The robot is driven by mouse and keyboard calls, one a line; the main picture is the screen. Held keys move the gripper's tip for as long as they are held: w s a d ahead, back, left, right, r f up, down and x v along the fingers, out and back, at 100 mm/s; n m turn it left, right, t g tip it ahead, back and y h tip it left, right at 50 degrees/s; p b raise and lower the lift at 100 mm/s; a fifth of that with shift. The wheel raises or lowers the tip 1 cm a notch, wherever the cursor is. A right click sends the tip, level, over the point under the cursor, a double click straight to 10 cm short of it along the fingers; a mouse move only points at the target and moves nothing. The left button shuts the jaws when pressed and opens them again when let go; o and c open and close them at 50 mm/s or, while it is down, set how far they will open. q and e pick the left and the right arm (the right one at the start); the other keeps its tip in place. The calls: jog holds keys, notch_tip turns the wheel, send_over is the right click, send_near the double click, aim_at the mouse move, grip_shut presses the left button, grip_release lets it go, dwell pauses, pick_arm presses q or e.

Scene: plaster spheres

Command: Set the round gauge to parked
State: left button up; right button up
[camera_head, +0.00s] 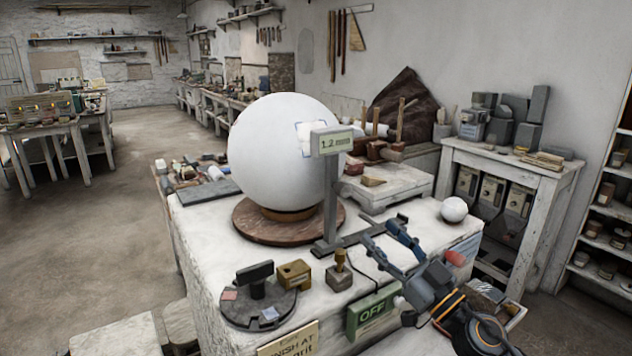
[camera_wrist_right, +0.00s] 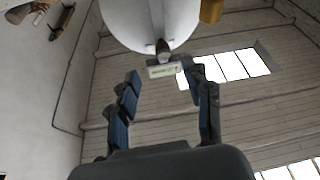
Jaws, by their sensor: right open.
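A round dark disc (camera_head: 257,307) with a black T-shaped handle (camera_head: 255,277) lies at the bench's front left. It has a pinkish patch and a pale blue patch; I cannot read any marking. A grey post carries a display (camera_head: 332,141) reading 1.2 mm, beside the large white sphere (camera_head: 285,150). I cannot tell whether the disc or the display post is the round gauge. My right gripper (camera_head: 378,232) is open and empty, right of the post's foot. Its spread fingers also show in the right wrist view (camera_wrist_right: 166,95), with the sphere's underside beyond. My left gripper is out of view.
A brass-coloured block (camera_head: 294,274) and a small stamp-like tool (camera_head: 339,272) stand between the disc and my right arm. A green OFF sign (camera_head: 372,311) is on the bench's front. A small white ball (camera_head: 454,210) sits at the right.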

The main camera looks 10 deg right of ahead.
aim_at(348, 195)
jog(key=w+a+r+p, duration=0.1)
jog(key=w+r+p, duration=0.1)
jog(key=w, duration=0.1)
jog(key=w+a+r+p, duration=0.1)
jog(key=w+r, duration=0.1)
jog(key=shift+a+r, duration=0.1)
jog(key=shift+a, duration=0.2)
jog(key=x, duration=0.5)
jog(key=shift+w+a+p, duration=0.2)
jog(key=shift+p, duration=0.15)
jog(key=shift+w+a, duration=0.1)
jog(key=shift+w, duration=0.1)
jog(key=shift+w+a, duration=0.1)
jog(key=shift+w, duration=0.1)
jog(key=shift+s, duration=0.1)
jog(key=c, duration=1)
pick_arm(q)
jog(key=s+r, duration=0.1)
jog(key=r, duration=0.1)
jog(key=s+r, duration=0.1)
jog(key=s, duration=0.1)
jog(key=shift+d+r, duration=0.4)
pick_arm(e)
grip_shut()
